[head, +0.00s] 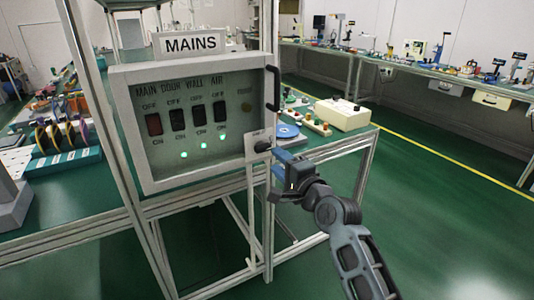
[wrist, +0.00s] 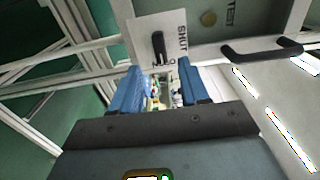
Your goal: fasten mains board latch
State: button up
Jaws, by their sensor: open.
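The mains board (head: 190,118) is a pale framed box under a MAINS sign, with a row of dark switches behind its door. Its latch (head: 263,146) is a short black lever on a white plate (head: 253,157) at the lower right. In the wrist view the latch (wrist: 158,48) lies on the plate (wrist: 140,36), beside the word SHUT; a second word is mostly hidden. My gripper (head: 279,160) is open and empty, just right of and below the latch. In the wrist view its blue fingers (wrist: 159,75) stand apart, with the latch beyond the gap, apparently untouched.
A black door handle (head: 272,88) stands out above the latch and also shows in the wrist view (wrist: 262,50). A metal upright (head: 268,215) runs below the board. A bench (head: 330,140) with a cream box (head: 342,114) is behind my gripper. The green floor at right is clear.

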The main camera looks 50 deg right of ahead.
aim_at(265, 150)
jog(key=shift+x, duration=3.55)
